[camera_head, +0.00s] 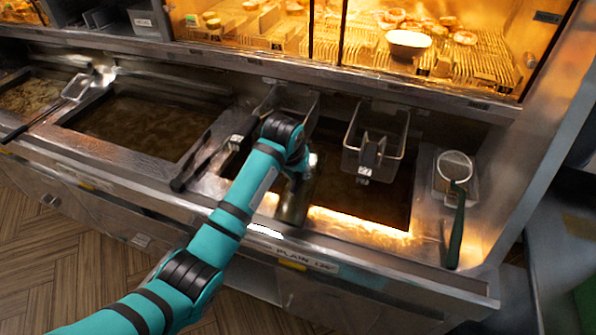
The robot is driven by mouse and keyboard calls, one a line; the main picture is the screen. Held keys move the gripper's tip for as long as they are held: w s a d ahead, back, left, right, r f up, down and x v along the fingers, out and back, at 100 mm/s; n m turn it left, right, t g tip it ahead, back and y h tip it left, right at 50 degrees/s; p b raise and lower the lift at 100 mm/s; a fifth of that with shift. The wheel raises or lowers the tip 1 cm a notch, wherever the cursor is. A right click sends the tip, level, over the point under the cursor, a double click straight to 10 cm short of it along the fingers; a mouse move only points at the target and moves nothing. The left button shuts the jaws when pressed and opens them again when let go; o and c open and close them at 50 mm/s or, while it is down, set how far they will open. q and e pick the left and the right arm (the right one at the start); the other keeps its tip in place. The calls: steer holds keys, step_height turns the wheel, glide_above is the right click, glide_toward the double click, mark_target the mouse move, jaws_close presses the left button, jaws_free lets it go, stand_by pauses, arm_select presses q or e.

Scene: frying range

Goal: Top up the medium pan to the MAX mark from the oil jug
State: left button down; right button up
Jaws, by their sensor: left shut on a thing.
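My left arm comes in from the lower left and its gripper (301,178) is over the left part of the right-hand fryer pan (375,203). The gripper is shut on a dark, greenish vessel, which looks like the oil jug (294,204); my arm hides part of it. I cannot tell whether oil is flowing. Dark oil shows in this pan, with a bright strip along its front edge. A wider pan of brown oil (145,122) lies to its left. I cannot tell which pan is the medium one, and no MAX mark is readable. My right gripper is not in view.
A wire basket (376,140) hangs at the back of the right pan; another (285,103) is partly behind my wrist. A round strainer (455,166) with a green handle rests at right. A further pan (32,94) is far left. A lit food display (400,45) stands behind.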

arm_select(q)
steer(key=shift+w+d+f+g, duration=0.1)
steer(key=shift+w+g, duration=0.2)
stand_by(1.7)
steer(key=shift+w+d, duration=0.1)
steer(key=shift+w, duration=0.05)
steer(key=shift+w+g+y, duration=0.25)
steer(key=shift+g+y, duration=0.05)
steer(key=shift+g, duration=0.2)
steer(key=shift+w+d+g+b, duration=0.15)
steer(key=shift+w+g+b, duration=0.15)
steer(key=shift+g+b, duration=0.15)
stand_by(1.3)
